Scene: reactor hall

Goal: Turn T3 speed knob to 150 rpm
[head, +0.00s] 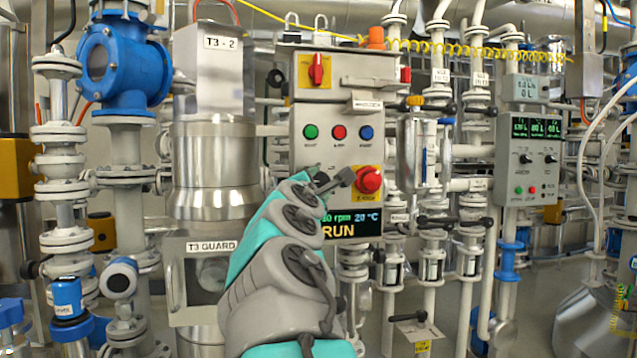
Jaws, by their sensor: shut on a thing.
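The T3 control box (341,120) stands in the middle of the head view. My gripper (331,181) is at its lower left face, shut at the place of the T3 speed knob. My gripper and arm hide the knob itself, and its pointer cannot be read. The display (366,222) below shows RUN, 20 °C and an rpm figure ending in 0; its front digits are covered by my arm. The red emergency stop (369,180) on its yellow plate is just right of my fingers, very close to them.
Green (311,131), red (339,132) and blue (366,132) buttons sit above my gripper. A red rotary switch (317,70) is at the top of the box. The T3 guard (207,247) and steel vessel are left; pipes and valves crowd the right.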

